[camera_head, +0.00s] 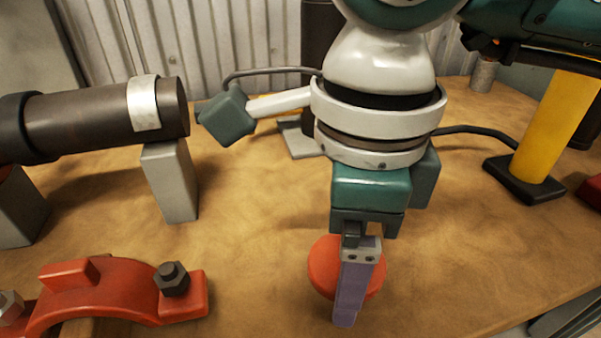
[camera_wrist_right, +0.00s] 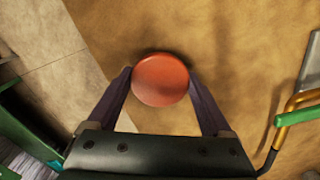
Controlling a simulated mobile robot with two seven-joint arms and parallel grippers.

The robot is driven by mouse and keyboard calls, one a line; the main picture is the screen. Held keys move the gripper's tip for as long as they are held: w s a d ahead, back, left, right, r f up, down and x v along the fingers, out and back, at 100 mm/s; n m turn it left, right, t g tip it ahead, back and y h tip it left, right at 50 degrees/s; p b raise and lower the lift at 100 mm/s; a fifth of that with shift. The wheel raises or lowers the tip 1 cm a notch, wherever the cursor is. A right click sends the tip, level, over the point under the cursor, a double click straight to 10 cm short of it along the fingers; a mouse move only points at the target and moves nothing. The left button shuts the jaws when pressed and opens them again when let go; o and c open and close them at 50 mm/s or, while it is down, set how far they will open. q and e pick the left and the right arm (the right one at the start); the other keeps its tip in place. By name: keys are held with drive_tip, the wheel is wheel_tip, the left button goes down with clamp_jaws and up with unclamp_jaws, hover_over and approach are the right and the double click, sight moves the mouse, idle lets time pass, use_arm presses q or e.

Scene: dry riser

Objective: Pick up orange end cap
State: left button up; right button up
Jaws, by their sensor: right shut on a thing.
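The orange end cap (camera_head: 322,268) is a round orange-red disc at the lower middle of the head view. In the right wrist view the end cap (camera_wrist_right: 160,80) sits between the two purple fingers, which touch its left and right sides. My right gripper (camera_head: 347,300) points down and is shut on the cap; its near finger hides part of the cap in the head view. I cannot tell whether the cap touches the surface below. My left gripper is not in view.
A dark pipe (camera_head: 85,122) with a pale band rests on grey blocks (camera_head: 170,185) at the left. A red clamp half (camera_head: 110,285) with bolts lies at the front left. A yellow post (camera_head: 560,125) stands at the right. The tan surface right of the cap is clear.

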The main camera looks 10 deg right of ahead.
drive_tip(key=c, duration=0.7)
drive_tip(key=shift+o, duration=0.2)
drive_tip(key=shift+r, duration=0.1)
